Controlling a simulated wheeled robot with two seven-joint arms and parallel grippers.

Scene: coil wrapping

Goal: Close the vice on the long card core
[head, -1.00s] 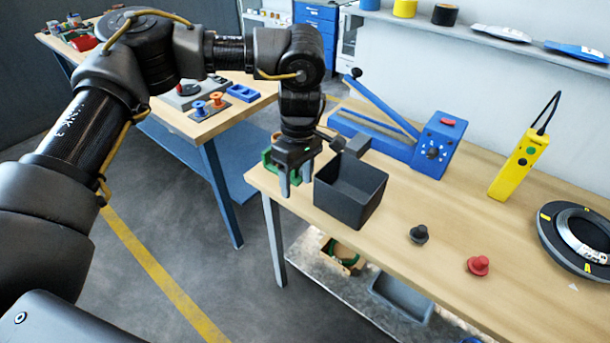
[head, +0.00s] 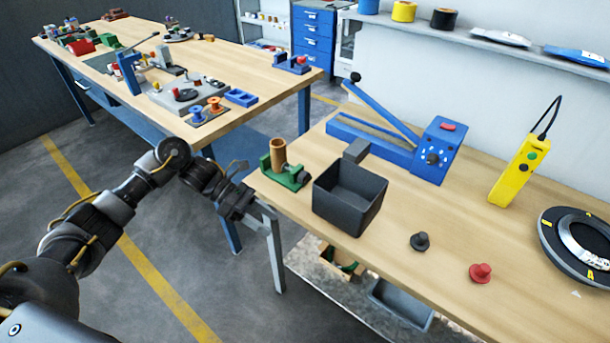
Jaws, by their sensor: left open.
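The long card core (head: 278,156) is a brown tube standing upright in the green vice (head: 284,179), at the left corner of the near workbench. A dark grey part of the vice shows at its right side. I cannot tell whether the jaws touch the core. My left gripper (head: 262,218) is open and empty, off the bench's left edge, below and to the left of the vice, and apart from it. My right gripper is not in view.
A dark grey bin (head: 350,212) stands right beside the vice. Behind it is a blue lever device (head: 432,152). A black knob (head: 419,241), a red knob (head: 480,273), a yellow control box (head: 517,168) and a dark ring (head: 553,240) are further right.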

